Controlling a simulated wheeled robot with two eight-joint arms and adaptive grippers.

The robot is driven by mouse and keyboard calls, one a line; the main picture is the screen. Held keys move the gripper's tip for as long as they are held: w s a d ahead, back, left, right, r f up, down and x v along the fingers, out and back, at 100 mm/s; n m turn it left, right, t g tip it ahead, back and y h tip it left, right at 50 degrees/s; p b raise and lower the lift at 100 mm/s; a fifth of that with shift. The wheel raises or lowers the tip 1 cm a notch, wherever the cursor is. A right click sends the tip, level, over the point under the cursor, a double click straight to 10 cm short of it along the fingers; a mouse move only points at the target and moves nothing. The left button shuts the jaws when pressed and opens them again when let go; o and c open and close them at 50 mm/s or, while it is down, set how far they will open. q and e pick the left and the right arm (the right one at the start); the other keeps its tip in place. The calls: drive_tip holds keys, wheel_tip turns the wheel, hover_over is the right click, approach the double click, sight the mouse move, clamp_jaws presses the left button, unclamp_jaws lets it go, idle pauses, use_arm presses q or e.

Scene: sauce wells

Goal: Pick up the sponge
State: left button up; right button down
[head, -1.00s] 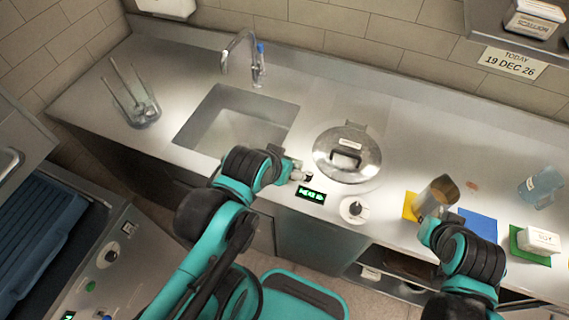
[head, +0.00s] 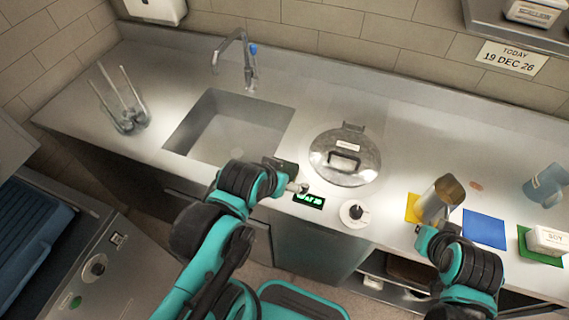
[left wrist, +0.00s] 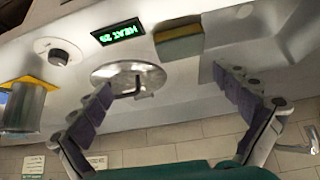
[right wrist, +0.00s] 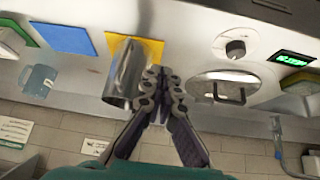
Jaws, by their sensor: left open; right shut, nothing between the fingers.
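The sponge (left wrist: 179,42), yellow with a green layer, lies on the steel counter beside the green-lit display, seen in the left wrist view. It also shows at the right edge of the right wrist view (right wrist: 299,82). In the head view my left gripper covers its place. My left gripper (left wrist: 162,77) is open and empty, its fingers spread, with the sponge ahead of it and apart from the fingers. It shows near the display in the head view (head: 300,187). My right gripper (right wrist: 158,76) is shut and empty, close beside a metal cup (right wrist: 123,75).
A lidded round well (head: 345,165), a knob (head: 355,213) and the display (head: 308,200) are near the left gripper. The sink (head: 195,130) is to the left. Yellow, blue (head: 484,229) and green mats, a white box (head: 548,241) and a blue jug (head: 546,186) are to the right.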

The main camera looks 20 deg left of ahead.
use_arm(q)
drive_tip(key=shift+c, duration=0.3)
drive_tip(key=c, duration=0.4)
drive_tip(key=m+g+p, duration=0.3)
drive_tip(key=m+g, duration=0.4)
drive_tip(key=m, duration=0.9)
hover_over(282, 168)
wheel_tip(282, 168, down, 2)
drive_tip(key=shift+f, duration=0.15)
drive_tip(key=shift+w+a+f+m, duration=0.15)
drive_tip(key=shift+w+f+m, duration=0.05)
drive_tip(key=shift+f+m, duration=0.4)
drive_tip(key=shift+s+f+b, duration=0.2)
drive_tip(key=shift+f+b, duration=1.15)
drive_tip(key=shift+f, duration=2.35)
